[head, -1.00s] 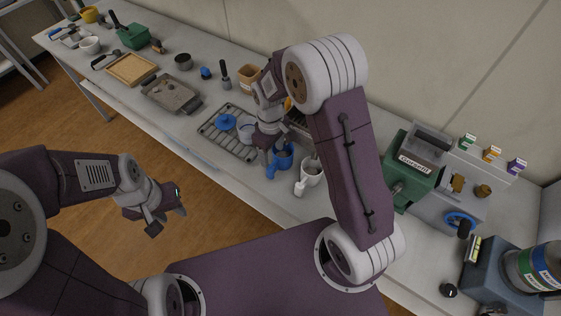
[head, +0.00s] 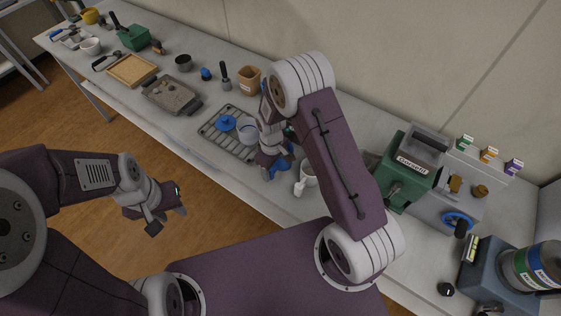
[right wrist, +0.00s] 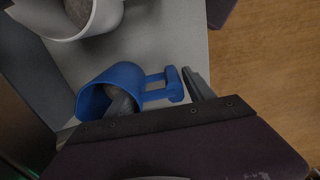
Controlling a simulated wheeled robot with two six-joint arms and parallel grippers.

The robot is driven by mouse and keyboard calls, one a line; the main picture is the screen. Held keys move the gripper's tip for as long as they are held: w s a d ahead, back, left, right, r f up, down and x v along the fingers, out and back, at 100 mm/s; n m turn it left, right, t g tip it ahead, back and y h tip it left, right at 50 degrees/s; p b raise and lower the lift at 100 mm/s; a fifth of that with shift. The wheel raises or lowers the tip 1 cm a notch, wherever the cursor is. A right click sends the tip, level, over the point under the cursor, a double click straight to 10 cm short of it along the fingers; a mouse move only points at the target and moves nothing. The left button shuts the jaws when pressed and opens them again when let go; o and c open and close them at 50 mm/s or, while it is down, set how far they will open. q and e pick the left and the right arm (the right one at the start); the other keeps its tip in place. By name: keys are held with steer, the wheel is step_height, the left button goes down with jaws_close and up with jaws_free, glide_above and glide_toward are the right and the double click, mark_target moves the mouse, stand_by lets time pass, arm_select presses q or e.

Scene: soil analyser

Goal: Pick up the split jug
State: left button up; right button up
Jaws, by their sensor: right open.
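A blue jug (head: 281,168) stands near the front edge of the bench, partly hidden by my right gripper (head: 273,166). In the right wrist view the blue jug (right wrist: 98,78) shows its open mouth and a squared handle (right wrist: 172,86). My right gripper (right wrist: 160,97) is open, with one fingertip at the jug's mouth and the other beyond the handle. I cannot tell whether they touch. A white jug (head: 308,176) stands just right of the blue one; in the right wrist view this white jug (right wrist: 62,30) holds grey material. My left gripper (head: 167,222) is open and empty, away from the bench.
A wire rack (head: 216,139) with a blue-lidded item lies left of the jugs. A green and grey machine (head: 408,165) stands to the right. A brown container (head: 249,80) stands behind. A tray (head: 171,95) lies further left. The bench's front edge is close to the jugs.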

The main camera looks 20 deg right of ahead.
jaws_close()
steer(key=shift+r, duration=0.15)
